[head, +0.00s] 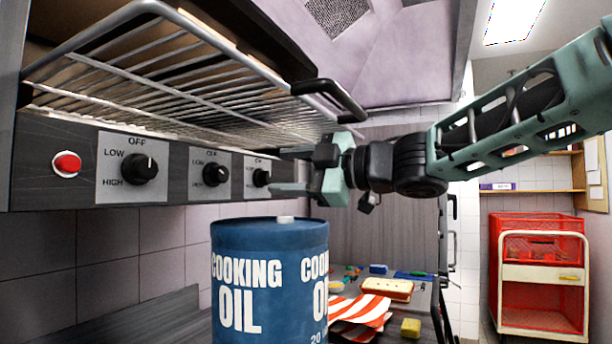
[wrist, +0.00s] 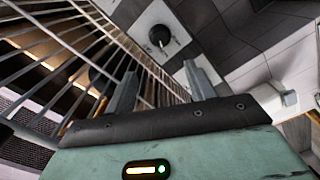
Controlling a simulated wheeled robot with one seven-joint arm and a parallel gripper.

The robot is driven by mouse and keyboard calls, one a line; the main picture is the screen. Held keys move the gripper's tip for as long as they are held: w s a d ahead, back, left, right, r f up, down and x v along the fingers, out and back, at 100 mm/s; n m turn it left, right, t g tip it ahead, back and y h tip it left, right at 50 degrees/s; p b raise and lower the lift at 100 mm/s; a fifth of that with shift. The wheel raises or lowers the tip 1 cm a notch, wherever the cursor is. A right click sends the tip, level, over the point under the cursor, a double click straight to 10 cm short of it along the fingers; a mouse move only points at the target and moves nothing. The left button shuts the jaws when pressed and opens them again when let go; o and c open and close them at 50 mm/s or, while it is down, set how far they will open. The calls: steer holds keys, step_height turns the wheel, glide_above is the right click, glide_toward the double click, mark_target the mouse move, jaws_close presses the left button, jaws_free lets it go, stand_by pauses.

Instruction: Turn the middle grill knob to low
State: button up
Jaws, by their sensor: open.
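The grill's front panel holds three black knobs in a row. The middle knob (head: 215,174) has OFF, LOW and HIGH labels around it; its exact setting is too small to read. The near knob (head: 138,169) is to its left and the far knob (head: 261,177) to its right. My gripper (head: 280,188) is at the far knob's end of the panel, apart from the middle knob. In the wrist view my gripper (wrist: 160,85) is open with nothing between its fingers, and one knob (wrist: 159,36) on its pale plate shows beyond the fingertips; I cannot tell which knob.
A wire grill rack (head: 180,80) with a black-gripped handle (head: 335,97) juts out above the panel. A blue cooking oil drum (head: 268,280) stands below the knobs. A red button (head: 66,164) is at the panel's left. A red cart (head: 537,265) is at the far right.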

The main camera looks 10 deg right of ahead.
steer(key=shift+v, duration=1.55)
steer(key=shift+f, duration=0.1)
steer(key=s+f+m+g+h, duration=0.1)
steer(key=s+f+m+h, duration=0.2)
steer(key=f, duration=0.5)
steer(key=s+a+f+m+h, duration=0.1)
steer(key=f+m+h, duration=0.2)
steer(key=f+m, duration=0.35)
steer(key=s+f+m+g+h, duration=0.1)
steer(key=s+f+m+h, duration=0.15)
steer(key=f, duration=0.75)
steer(key=s+d+f+m+g+h, duration=0.1)
steer(key=s+d+f+g+h, duration=0.1)
steer(key=s+f+g, duration=0.2)
steer(key=s+d+f+m+g+h, duration=0.1)
steer(key=s+f+g+h, duration=0.2)
steer(key=s+f, duration=0.8)
steer(key=s+g, duration=0.2)
steer(key=s, duration=0.5)
steer(key=shift+d+m, duration=0.4)
